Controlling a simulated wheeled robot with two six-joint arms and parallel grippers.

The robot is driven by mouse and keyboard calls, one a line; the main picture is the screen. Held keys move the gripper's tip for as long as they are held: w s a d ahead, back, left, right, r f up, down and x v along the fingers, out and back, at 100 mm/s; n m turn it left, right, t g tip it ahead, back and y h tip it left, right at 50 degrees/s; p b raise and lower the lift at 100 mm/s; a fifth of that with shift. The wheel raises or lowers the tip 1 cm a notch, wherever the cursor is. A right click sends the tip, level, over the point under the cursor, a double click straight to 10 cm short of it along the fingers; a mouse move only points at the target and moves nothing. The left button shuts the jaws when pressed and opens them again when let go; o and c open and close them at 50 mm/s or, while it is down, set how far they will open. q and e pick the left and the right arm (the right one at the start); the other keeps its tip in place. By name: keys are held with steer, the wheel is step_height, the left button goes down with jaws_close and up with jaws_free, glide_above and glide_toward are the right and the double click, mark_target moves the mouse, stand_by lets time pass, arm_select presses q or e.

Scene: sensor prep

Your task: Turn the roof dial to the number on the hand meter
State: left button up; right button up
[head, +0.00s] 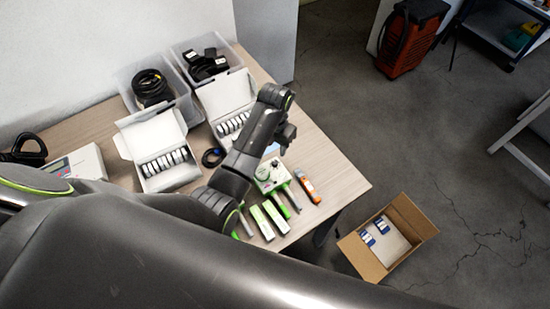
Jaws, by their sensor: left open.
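A small white-and-green box (271,186) with a round dial (263,175) on its top sits near the front right of the wooden table. I take this dial for the roof dial; its setting is too small to read. An orange hand-held device (307,187) with a grey face, probably the hand meter, lies just right of the box. Its number cannot be read. My left arm reaches across the table, and my left gripper (287,136) is above and behind the box, apart from it. The gripper is open; its fingers are small and dark here. My right gripper is out of view.
Green-and-white packs (269,219) lie at the front. A cardboard box (404,214) is on the floor. The table's right edge is clear.

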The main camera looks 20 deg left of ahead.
mark_target(275, 162)
arm_select(q)
step_height(275, 162, down, 3)
steer(key=shift+s+f, duration=0.1)
steer(key=shift+f, duration=0.05)
step_height(275, 162, down, 4)
steer(key=shift+r, duration=0.25)
steer(key=shift+f, duration=0.65)
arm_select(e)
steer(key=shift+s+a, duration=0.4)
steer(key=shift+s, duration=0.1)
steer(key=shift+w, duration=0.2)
arm_select(q)
jaws_close()
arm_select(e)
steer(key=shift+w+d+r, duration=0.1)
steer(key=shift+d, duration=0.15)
